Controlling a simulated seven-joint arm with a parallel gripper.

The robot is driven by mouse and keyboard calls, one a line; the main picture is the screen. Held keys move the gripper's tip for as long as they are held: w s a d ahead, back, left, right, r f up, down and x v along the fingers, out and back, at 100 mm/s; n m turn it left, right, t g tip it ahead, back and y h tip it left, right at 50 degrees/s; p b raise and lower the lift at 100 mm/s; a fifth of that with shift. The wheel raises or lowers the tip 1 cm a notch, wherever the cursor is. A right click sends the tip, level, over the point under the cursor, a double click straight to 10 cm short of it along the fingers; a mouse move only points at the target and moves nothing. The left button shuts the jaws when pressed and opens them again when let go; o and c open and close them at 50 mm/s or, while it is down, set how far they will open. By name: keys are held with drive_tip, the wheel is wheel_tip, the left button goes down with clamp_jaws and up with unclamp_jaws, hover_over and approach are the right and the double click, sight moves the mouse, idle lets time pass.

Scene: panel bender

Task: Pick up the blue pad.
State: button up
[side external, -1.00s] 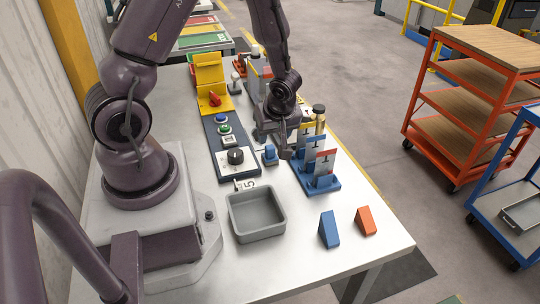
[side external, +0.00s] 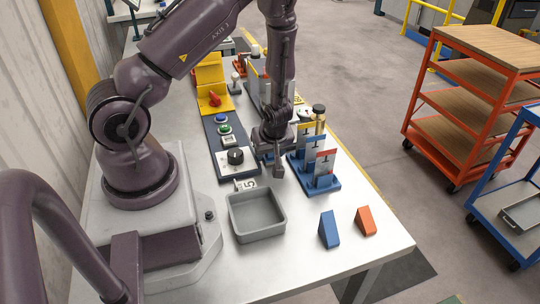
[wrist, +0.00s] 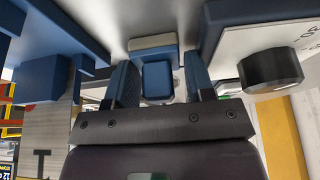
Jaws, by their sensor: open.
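The blue pad (wrist: 157,80) shows in the wrist view as a small rounded blue block in front of a pale base. It lies between the two blue-grey fingers of my gripper (wrist: 161,84). The fingers stand apart on either side of it, and I see a gap at each side. In the side view my gripper (side external: 271,167) is low over the table, between the control panel and the blue rack. It hides most of the pad there.
The control panel (side external: 223,145) with a black knob (wrist: 270,70) stands close on one side. The blue rack (side external: 318,184) with upright plates stands close on the other. A grey bin (side external: 256,215), a blue wedge (side external: 329,230) and an orange wedge (side external: 366,221) are nearer the front.

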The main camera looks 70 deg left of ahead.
drive_tip(key=c, duration=0.6)
drive_tip(key=shift+o, duration=0.2)
drive_tip(key=shift+r, duration=0.2)
wheel_tip(320, 180, up, 10)
drive_tip(key=shift+f, duration=0.15)
drive_tip(key=shift+o, duration=0.3)
